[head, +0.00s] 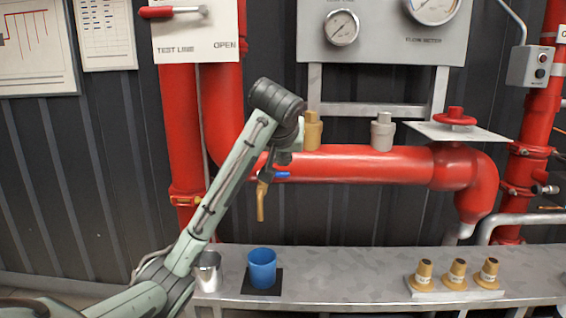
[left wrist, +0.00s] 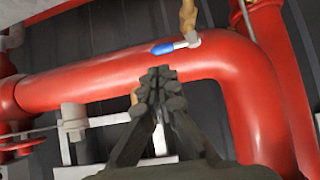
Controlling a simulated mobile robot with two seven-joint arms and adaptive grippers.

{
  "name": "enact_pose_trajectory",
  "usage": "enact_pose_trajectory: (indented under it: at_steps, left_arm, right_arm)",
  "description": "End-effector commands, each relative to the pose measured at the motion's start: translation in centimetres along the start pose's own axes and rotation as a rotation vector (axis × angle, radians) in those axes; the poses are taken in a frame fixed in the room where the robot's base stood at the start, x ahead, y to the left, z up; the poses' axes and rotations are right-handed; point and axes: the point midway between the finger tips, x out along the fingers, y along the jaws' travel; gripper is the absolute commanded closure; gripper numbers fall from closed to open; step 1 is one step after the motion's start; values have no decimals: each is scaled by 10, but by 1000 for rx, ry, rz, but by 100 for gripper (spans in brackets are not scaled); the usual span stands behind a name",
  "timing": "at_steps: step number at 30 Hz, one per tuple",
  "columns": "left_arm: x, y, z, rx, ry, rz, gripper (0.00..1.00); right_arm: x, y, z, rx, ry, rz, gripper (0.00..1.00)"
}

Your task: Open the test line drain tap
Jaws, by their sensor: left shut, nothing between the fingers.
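The drain tap has a blue lever (head: 283,175) and a brass spout (head: 261,203) that points down from the red horizontal test pipe (head: 365,163). In the left wrist view the blue lever (left wrist: 162,48) lies along the pipe, with the brass body (left wrist: 188,16) beyond it. My left gripper (head: 267,172) is in front of the pipe, close to the tap and partly covering it. In the left wrist view its fingertips (left wrist: 158,74) are together and empty, just short of the lever. I cannot tell whether they touch it. My right gripper is not in view.
A blue cup (head: 262,267) stands on a black mat (head: 265,287) on the grey bench (head: 345,280), below the spout. A metal cup (head: 208,270) is left of it. Several brass fittings (head: 456,272) stand at right. The test line panel (head: 197,40) hangs above.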

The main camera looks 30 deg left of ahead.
Motion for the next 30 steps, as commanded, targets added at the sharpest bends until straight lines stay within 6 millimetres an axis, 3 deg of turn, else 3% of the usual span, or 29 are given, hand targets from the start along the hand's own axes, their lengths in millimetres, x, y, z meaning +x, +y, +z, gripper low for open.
enact_pose_trajectory:
  at_steps: [2, 5, 19, 24, 30]
  left_arm:
    - [-10, -4, -12, -21, 14, -6, 100]
    - [-7, -6, -15, -28, 15, -10, 100]
    - [70, -7, -16, -28, 14, -10, 100]
    - [85, -6, -16, -27, 15, -9, 100]
    - [88, -6, -16, -27, 16, -7, 100]
  right_arm:
    - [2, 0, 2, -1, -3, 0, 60]
    - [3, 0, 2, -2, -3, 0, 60]
    - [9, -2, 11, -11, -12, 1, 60]
    - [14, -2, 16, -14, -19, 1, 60]
    - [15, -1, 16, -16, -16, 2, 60]
